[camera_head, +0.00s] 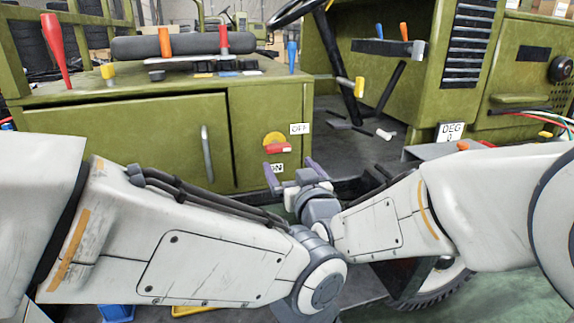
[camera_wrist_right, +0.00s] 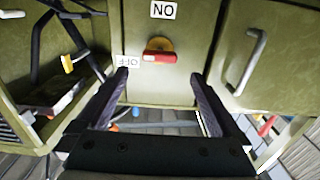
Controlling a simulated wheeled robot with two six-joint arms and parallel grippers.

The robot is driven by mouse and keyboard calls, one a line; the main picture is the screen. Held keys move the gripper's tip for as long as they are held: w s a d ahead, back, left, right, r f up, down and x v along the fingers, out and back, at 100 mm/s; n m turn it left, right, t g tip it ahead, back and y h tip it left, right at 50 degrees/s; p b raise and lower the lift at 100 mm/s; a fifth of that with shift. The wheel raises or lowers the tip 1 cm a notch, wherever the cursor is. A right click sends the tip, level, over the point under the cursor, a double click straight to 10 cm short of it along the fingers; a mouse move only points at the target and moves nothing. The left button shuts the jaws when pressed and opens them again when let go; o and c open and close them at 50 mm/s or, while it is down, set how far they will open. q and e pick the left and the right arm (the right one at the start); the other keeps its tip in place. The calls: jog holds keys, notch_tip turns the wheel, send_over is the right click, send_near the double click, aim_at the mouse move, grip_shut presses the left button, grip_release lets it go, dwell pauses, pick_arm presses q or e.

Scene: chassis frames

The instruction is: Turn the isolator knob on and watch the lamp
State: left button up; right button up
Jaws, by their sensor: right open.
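The isolator knob (camera_head: 279,148) has a red handle on a yellow disc and sits on the green cabinet front. Its handle lies roughly level. The OFF label (camera_head: 300,128) is at its upper right and the ON label (camera_head: 277,168) below it. My right gripper (camera_head: 289,164) is open just below and in front of the knob. In the right wrist view, which is upside down, the red knob (camera_wrist_right: 159,57) appears beyond and between the open fingers (camera_wrist_right: 160,76), apart from them. My left arm crosses the lower left, but its gripper is out of view. I cannot make out a lamp.
A cabinet door handle (camera_head: 207,153) is left of the knob. Levers, including a red one (camera_head: 55,48), stand on the cabinet top. A cab opening with a yellow-tipped pedal lever (camera_head: 359,87) lies to the right. A DEG label (camera_head: 451,131) is further right.

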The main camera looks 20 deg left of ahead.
aim_at(280, 151)
jog(key=x, duration=1)
jog(key=shift+w+a, duration=0.15)
jog(key=c, duration=1.2)
